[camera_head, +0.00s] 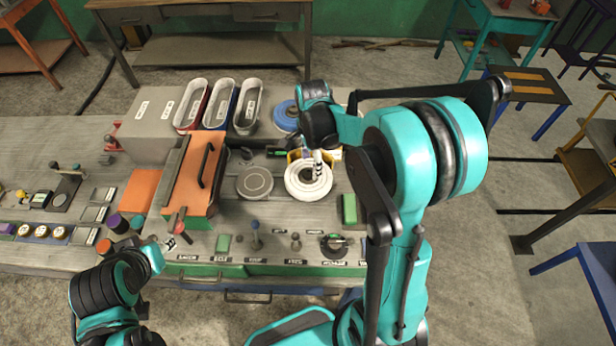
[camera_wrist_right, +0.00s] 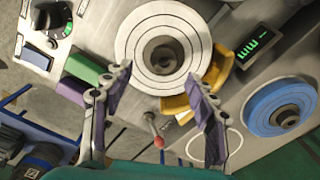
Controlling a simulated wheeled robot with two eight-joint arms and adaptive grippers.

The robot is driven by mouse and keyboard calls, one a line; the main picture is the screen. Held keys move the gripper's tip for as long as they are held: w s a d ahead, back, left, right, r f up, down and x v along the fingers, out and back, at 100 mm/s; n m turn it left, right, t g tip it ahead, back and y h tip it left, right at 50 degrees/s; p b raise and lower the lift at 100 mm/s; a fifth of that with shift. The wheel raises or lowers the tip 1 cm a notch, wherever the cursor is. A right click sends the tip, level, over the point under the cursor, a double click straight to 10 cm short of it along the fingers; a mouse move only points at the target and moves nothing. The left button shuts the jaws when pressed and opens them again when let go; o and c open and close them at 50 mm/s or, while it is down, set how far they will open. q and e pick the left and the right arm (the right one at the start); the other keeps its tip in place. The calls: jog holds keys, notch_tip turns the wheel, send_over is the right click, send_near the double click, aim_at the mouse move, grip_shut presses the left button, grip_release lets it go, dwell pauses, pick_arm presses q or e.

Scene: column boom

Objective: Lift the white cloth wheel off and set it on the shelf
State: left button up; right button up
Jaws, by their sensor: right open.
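The white cloth wheel (camera_head: 308,186) lies flat on the machine bench, with a dark hub at its centre. In the right wrist view, the wheel (camera_wrist_right: 135,48) shows faint rings around the hub. My right gripper (camera_head: 318,163) is above the wheel's edge in the head view.
A yellow guard (camera_wrist_right: 222,68) curves beside the wheel. A red-knobbed lever (camera_wrist_right: 157,140) stands near my right fingers. A dark grey disc (camera_head: 255,183) lies left of the wheel.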

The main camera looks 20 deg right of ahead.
aim_at(310, 171)
jog(key=f, duration=0.4)
jog(key=shift+w+a, duration=0.1)
jog(key=shift+w, duration=0.15)
grip_shut()
jog(key=shift+r, duration=0.15)
